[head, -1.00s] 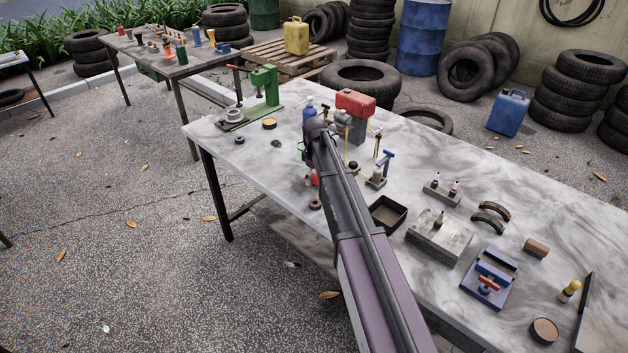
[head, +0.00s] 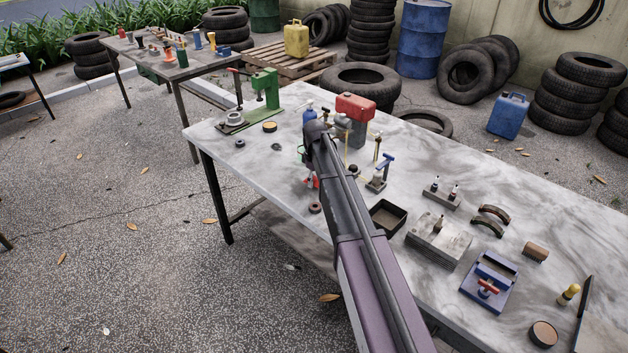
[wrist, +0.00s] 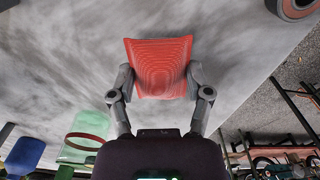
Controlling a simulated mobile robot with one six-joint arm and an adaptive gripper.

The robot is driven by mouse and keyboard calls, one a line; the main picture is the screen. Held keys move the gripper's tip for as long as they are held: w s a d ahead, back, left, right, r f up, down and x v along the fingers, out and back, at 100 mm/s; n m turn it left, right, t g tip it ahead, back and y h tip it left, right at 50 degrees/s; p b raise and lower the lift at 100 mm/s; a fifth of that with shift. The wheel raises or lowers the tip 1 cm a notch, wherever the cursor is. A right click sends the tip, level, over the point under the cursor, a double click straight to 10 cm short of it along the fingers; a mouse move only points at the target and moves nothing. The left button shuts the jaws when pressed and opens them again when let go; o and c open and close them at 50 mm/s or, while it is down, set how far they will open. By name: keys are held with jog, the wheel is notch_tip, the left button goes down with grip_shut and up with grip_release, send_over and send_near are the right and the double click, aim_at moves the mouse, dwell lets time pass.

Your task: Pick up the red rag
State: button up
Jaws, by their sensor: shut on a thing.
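The red rag (wrist: 158,68) shows in the wrist view between the two fingers of my gripper (wrist: 160,82). The fingers press on its left and right edges, and its surface shows curved ridges. Marble-patterned tabletop shows around the rag; I cannot tell whether the rag touches it. In the head view a small bit of red (head: 311,182) shows beside my arm, over the near side of the table (head: 270,180). My arm hides most of the rag and the gripper there.
In the wrist view a green translucent container (wrist: 85,135) and a blue object (wrist: 25,155) stand near the gripper's left side. In the head view a dark ring (head: 315,208), an open dark tray (head: 388,216) and a red-topped machine (head: 355,108) are near my arm.

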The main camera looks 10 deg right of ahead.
aim_at(315, 179)
jog(key=shift+r+p, duration=4.6)
jog(key=shift+r, duration=0.1)
jog(key=o, duration=0.4)
jog(key=c, duration=0.5)
jog(key=shift+s, duration=0.15)
